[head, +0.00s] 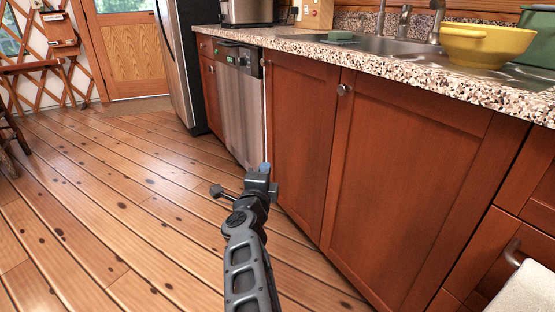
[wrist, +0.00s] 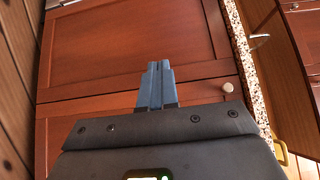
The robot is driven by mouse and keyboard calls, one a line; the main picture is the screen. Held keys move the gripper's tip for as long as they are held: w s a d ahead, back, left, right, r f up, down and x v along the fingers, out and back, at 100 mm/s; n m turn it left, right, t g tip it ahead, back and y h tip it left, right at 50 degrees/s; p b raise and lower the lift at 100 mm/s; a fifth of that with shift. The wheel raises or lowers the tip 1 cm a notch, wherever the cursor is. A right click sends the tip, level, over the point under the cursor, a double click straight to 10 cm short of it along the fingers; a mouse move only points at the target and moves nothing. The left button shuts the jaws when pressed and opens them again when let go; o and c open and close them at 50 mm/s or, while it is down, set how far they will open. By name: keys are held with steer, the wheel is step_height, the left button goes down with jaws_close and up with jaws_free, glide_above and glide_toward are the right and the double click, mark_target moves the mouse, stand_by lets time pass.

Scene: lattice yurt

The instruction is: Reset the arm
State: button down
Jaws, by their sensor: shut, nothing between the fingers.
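My gripper (head: 265,168) is in the middle of the head view, at the end of my dark grey arm, over the wooden floor and in front of the lower cabinets. In the wrist view the two blue fingers of my gripper (wrist: 155,85) are together with nothing between them. They point toward a red-brown cabinet door (wrist: 120,50). I cannot tell how far the fingertips are from the door.
Cabinets (head: 400,170) and a speckled counter (head: 400,68) run along the right, with a yellow pot (head: 485,45) by the sink. A dishwasher (head: 238,105) and fridge (head: 180,60) stand beyond. The plank floor (head: 110,200) on the left is clear.

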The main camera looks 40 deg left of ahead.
steer(key=s+d+f+n+h, duration=0.1)
steer(key=d+f, duration=0.4)
steer(key=d, duration=0.5)
steer(key=s+d+f+n+t+h, duration=0.15)
steer(key=d+f, duration=0.25)
steer(key=d, duration=0.5)
steer(key=s+d+f+n, duration=0.2)
steer(key=d+f, duration=0.3)
steer(key=d, duration=0.5)
steer(key=s+d+f+n+h, duration=0.1)
steer(key=s+d+n, duration=0.1)
steer(key=s+d, duration=0.85)
steer(key=s+d+f+n+h, duration=0.1)
steer(key=s+d+f+n, duration=0.15)
steer(key=s+d, duration=0.8)
steer(key=s+d+r+n+g+h, duration=0.1)
steer(key=s+d+r, duration=0.2)
steer(key=s+d, duration=0.15)
steer(key=s+d+r+n+h, duration=0.1)
steer(key=s+d+r, duration=0.1)
steer(key=s+d, duration=0.3)
steer(key=s+r+n+g+h, duration=0.2)
steer(key=s+r, duration=1.2)
step_height(320, 180, up, 23)
steer(key=p, duration=2.4)
steer(key=shift+d, duration=0.2)
